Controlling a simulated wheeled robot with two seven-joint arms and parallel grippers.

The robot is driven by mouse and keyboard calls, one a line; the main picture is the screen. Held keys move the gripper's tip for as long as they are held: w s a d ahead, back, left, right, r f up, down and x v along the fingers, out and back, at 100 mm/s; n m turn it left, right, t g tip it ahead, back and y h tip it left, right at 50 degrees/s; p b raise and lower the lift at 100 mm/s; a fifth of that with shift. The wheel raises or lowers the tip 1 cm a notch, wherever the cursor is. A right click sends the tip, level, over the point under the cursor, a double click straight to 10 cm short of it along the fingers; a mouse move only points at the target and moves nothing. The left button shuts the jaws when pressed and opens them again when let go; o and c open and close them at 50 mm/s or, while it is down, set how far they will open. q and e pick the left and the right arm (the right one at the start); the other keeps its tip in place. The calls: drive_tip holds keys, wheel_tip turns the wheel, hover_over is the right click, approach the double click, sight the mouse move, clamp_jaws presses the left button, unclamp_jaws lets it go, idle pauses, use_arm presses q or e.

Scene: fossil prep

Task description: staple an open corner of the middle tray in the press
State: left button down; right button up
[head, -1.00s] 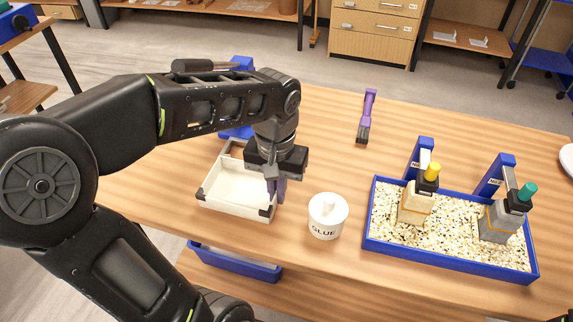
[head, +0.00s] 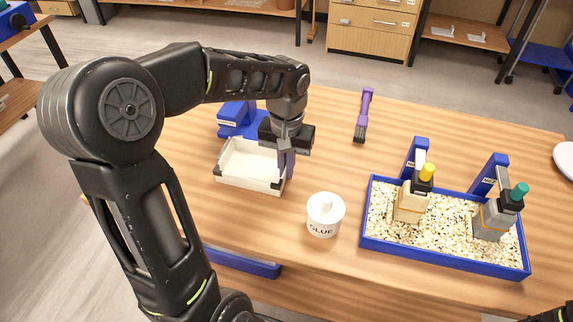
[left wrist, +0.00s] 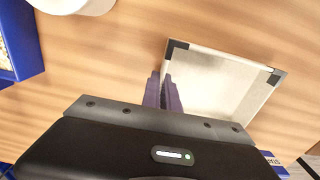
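A pale, shallow, open tray (head: 235,182) with dark pieces at its corners is on or just above the table, in the left middle of the head view. My left gripper (head: 287,165) points down at the tray's right side. In the left wrist view its purple fingers (left wrist: 163,92) are closed about the tray's side wall, and the tray (left wrist: 215,85) shows two dark corners. The blue press (head: 238,117) stands right behind the tray, partly hidden by my arm. Whether the tray touches the press cannot be told.
A white glue pot (head: 325,217) stands in front and to the right of the tray. A purple-handled brush (head: 363,115) lies further back. A blue box (head: 440,265) of pale grains holds two blocks with yellow and teal tops. Table between brush and glue pot is clear.

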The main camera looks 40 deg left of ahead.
use_arm(q)
drive_tip(key=shift+f, duration=0.2)
drive_tip(key=shift+f, duration=0.15)
drive_tip(key=c, duration=1.6)
unclamp_jaws()
wheel_tip(320, 180, up, 13)
drive_tip(key=shift+f, duration=0.2)
